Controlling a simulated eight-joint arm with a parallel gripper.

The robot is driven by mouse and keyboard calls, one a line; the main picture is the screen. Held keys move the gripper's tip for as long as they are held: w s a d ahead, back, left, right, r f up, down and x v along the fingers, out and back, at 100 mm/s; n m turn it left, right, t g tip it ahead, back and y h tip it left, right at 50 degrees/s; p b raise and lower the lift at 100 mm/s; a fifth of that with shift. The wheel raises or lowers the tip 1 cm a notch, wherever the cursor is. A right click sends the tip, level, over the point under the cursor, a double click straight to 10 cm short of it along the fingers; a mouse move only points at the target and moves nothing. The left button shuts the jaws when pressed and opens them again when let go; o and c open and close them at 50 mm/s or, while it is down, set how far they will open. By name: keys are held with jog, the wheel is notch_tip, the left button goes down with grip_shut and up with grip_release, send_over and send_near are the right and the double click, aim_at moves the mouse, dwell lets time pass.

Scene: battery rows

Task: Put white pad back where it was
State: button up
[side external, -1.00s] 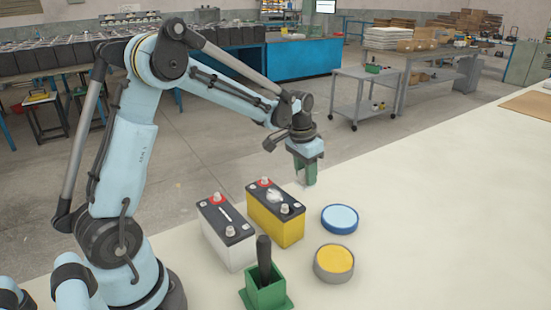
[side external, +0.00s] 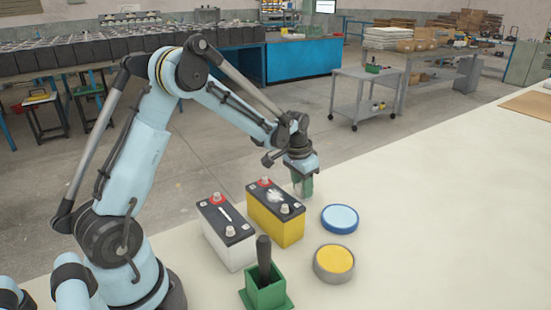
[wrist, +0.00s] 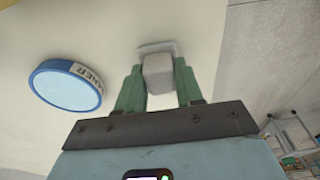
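My gripper (wrist: 158,78) has its green fingers closed on both sides of the white pad (wrist: 158,75), a pale grey block with a wider white plate at its far end. In the side view my gripper (side external: 302,187) points down beyond the yellow battery, close to the back edge of the table. The pad is hard to make out there between the fingers. Whether its plate touches the table is unclear.
A yellow battery (side external: 272,221) with white residue on top stands beside a white battery (side external: 230,249). A blue-lidded tin (side external: 340,218), also in the wrist view (wrist: 66,86), a yellow-topped tin (side external: 334,262) and a green holder (side external: 266,293) with a dark-handled tool are nearby. The right of the table (side external: 450,220) is clear.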

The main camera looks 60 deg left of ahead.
aim_at(298, 186)
jog(key=o, duration=0.4)
jog(key=shift+c, duration=0.2)
notch_tip(298, 186, up, 11)
jog(key=s, duration=0.2)
jog(key=s+d+r+t, duration=0.1)
jog(key=s+d+t, duration=0.4)
jog(key=s+d, duration=0.7)
jog(key=s, duration=0.2)
jog(key=shift+s+d+r, duration=0.25)
jog(key=shift+s+r, duration=0.05)
jog(key=shift+s, duration=0.05)
